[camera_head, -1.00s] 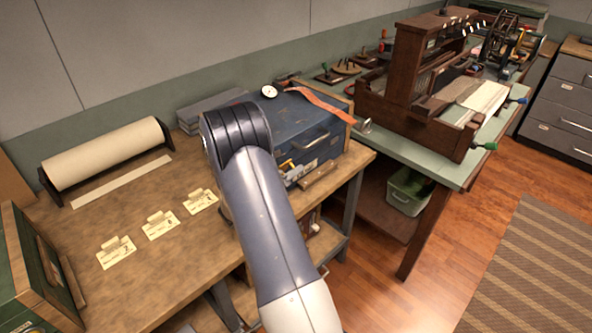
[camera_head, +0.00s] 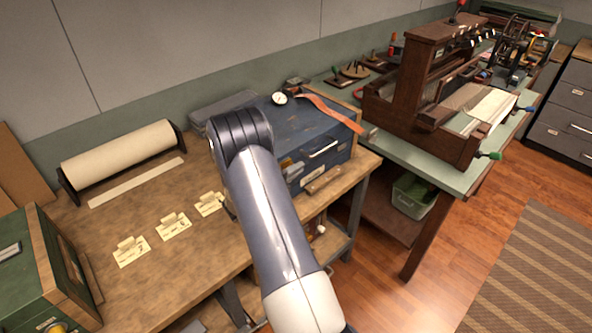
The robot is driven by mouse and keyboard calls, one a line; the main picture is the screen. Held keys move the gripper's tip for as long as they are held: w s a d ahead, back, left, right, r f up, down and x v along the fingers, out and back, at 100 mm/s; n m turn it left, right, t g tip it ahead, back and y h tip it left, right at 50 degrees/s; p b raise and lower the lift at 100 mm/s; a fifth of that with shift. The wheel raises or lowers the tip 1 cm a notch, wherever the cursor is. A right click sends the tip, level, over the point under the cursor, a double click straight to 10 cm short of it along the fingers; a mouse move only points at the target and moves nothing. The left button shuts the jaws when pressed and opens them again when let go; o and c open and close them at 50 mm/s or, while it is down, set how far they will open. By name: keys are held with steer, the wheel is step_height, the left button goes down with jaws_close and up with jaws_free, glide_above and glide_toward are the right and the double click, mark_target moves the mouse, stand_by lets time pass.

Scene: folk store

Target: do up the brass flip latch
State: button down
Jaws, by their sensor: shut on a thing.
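The brass flip latch cannot be made out clearly. Small yellowish details (camera_head: 286,162) show on the case front beside my arm, too small to identify. A green wood-edged case (camera_head: 32,262) is cut off at the lower left, with a yellow round part (camera_head: 55,328) at the bottom edge. My gripper is hidden behind my arm.
A paper roll (camera_head: 118,155) and several yellowish cards (camera_head: 174,226) are on the bench (camera_head: 120,205). A dial (camera_head: 280,98) and an orange strap (camera_head: 333,112) lie on the blue case. A wooden loom (camera_head: 425,100) stands on the green table at right.

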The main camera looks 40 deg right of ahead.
steer(key=shift+w+r, duration=0.15)
steer(key=shift+r, duration=0.15)
steer(key=c, duration=1.9)
jaws_free()
steer(key=o, duration=0.4)
steer(key=shift+f, duration=0.15)
steer(key=a+b, duration=0.1)
steer(key=a, duration=0.6)
steer(key=s+a+b, duration=0.1)
steer(key=a, duration=0.3)
steer(key=shift+b, duration=0.3)
steer(key=shift+d, duration=0.1)
steer(key=d+p, duration=0.1)
steer(key=d, duration=0.6)
steer(key=d+p, duration=0.1)
steer(key=d, duration=0.2)
steer(key=shift+w+d+p, duration=0.2)
steer(key=shift+w+p, duration=0.1)
steer(key=shift+w, duration=0.1)
steer(key=shift+d+f, duration=0.15)
steer(key=shift+d, duration=0.1)
steer(key=shift+s+a, duration=0.1)
